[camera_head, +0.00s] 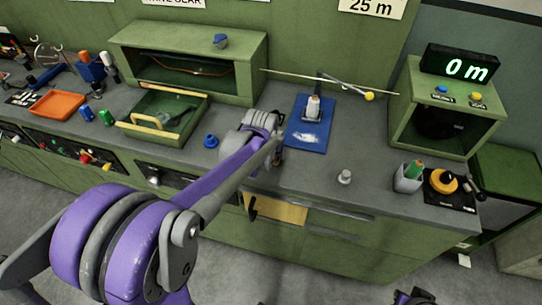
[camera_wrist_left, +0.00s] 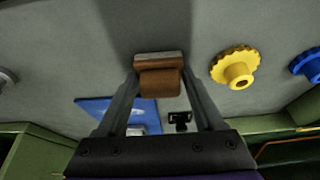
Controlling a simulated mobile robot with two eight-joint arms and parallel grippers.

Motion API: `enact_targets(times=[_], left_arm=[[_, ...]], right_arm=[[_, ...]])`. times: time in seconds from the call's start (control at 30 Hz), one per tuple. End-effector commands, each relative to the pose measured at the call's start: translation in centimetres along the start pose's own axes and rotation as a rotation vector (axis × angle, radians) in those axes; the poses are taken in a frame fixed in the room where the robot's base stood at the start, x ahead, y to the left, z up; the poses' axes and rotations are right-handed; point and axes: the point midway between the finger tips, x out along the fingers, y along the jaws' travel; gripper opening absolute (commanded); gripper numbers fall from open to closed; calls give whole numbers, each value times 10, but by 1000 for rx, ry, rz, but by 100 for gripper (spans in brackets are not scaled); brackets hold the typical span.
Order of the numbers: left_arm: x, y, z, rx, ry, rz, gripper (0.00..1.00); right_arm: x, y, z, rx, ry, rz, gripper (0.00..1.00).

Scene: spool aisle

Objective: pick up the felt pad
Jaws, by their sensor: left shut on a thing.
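The felt pad (camera_wrist_left: 160,80) shows in the left wrist view as a brown block with a pale grey layer along its far edge. My left gripper (camera_wrist_left: 160,90) is shut on it, with one finger on each side. In the head view my left gripper (camera_head: 278,152) is over the bench, just left of the blue mat's lower part. My own wrist mostly hides the pad there. I cannot tell whether the pad touches the bench. My right gripper does not show clearly; only a dark part of my own is at the bottom edge.
A blue mat (camera_head: 306,138) holds a small upright piece. A blue knob (camera_head: 211,141) lies left of my gripper and a grey knob (camera_head: 345,177) lies right. A grey cup (camera_head: 408,180) stands at the right. A yellow knob (camera_wrist_left: 236,68) is near the pad. Bare bench lies between.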

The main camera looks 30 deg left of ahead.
Motion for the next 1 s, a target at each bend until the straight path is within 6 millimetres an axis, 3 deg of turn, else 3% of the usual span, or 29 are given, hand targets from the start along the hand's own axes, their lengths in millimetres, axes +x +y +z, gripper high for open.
enact_targets(times=[0.37,0.8,1.0], left_arm=[[-9,0,-4,0,0,0,14],[-81,0,-33,0,1,0,14],[-92,0,-38,0,0,0,14]], right_arm=[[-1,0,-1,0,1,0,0],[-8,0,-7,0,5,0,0],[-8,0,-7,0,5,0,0]])
